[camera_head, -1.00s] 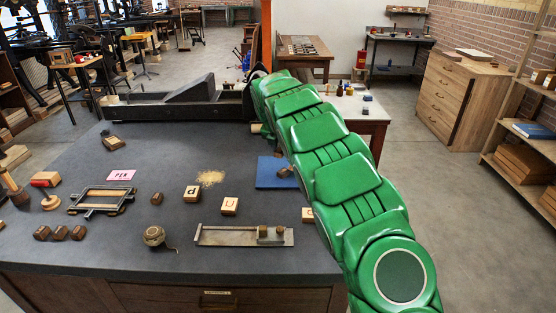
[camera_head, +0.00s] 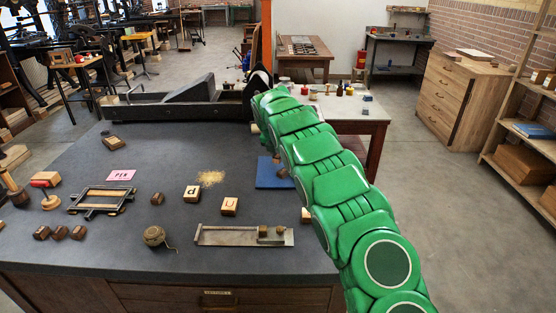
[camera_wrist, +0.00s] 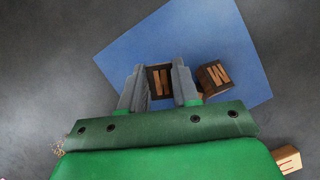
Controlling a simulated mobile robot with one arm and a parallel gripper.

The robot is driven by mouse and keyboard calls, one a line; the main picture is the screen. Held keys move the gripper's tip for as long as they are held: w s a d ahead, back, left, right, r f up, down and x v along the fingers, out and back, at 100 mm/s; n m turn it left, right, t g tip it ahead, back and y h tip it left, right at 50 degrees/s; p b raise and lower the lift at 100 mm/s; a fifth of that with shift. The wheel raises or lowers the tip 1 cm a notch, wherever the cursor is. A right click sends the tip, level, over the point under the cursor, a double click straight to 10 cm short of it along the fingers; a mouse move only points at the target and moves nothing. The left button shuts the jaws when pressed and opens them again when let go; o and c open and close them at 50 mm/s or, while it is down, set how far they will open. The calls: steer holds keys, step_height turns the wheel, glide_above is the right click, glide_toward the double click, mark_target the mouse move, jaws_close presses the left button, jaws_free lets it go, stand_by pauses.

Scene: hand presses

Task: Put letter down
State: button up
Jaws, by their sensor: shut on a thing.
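My gripper (camera_wrist: 158,86) is shut on a dark-sided wooden letter block (camera_wrist: 159,78), its face partly hidden by the fingers. The held block is over the blue mat (camera_wrist: 190,32), and I cannot tell whether it touches it. A second letter block (camera_wrist: 213,76), marked M or W, sits on the mat just right of the right finger, close to it. Another letter block (camera_wrist: 288,159) lies off the mat at lower right. In the head view the blue mat (camera_head: 268,176) is partly covered by my green arm, and the gripper is hidden behind the arm.
On the grey bench (camera_head: 150,245) lie a block marked d (camera_head: 192,194), a U block (camera_head: 229,206), a metal composing stick (camera_head: 225,237), a twine ball (camera_head: 154,235), a metal frame (camera_head: 100,200) and a pink card (camera_head: 121,175). A long dark press bed (camera_head: 180,104) stands behind.

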mark_target(277, 156)
steer(key=shift+f, duration=1.4)
steer(key=shift+f, duration=0.1)
steer(key=o, duration=1)
steer(key=v, duration=1.2)
steer(key=shift+s+a, duration=0.1)
